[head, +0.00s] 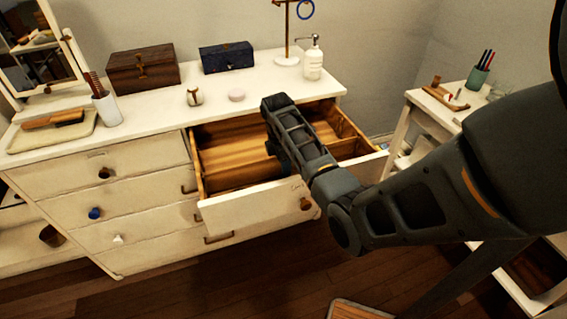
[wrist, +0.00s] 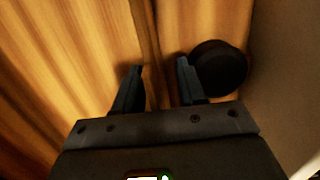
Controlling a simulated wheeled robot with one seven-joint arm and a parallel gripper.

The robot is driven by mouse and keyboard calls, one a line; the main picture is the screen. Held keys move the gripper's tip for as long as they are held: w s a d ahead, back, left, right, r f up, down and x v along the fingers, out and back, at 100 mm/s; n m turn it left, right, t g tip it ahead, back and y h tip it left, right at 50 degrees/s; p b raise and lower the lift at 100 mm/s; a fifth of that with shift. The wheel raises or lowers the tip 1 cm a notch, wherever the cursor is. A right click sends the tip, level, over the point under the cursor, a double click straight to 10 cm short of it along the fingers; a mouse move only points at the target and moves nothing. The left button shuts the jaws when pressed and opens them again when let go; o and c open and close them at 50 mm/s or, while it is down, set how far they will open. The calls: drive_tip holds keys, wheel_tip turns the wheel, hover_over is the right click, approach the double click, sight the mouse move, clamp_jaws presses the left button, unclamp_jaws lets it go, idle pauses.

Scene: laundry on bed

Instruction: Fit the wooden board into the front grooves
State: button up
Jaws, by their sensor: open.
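The top drawer (head: 255,207) of the white dresser is pulled open, with a wood-grained inside. My gripper (head: 277,155) points down into it, over its middle. In the wrist view my gripper (wrist: 158,68) is open, with its two dark fingers apart. A thin upright wooden strip (wrist: 147,30), which looks like the top edge of the wooden board, runs toward the gap between the fingers. Whether the fingers touch it I cannot tell. Another wooden partition (head: 347,130) shows at the drawer's right. The front grooves are not clearly visible; my arm covers part of the drawer.
A dark round object (wrist: 219,67) sits close beside the right finger. The dresser top (head: 150,112) holds boxes, a soap bottle (head: 313,60) and a tray (head: 52,132). A side table (head: 432,108) stands at the right.

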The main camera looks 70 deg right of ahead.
drive_tip(key=shift+w+a+r, duration=0.1)
drive_tip(key=shift+w+r, duration=0.05)
drive_tip(key=shift+r, duration=1.8)
drive_tip(key=shift+w+a+r, duration=0.1)
drive_tip(key=shift+w+r, duration=0.05)
drive_tip(key=shift+r, duration=1.8)
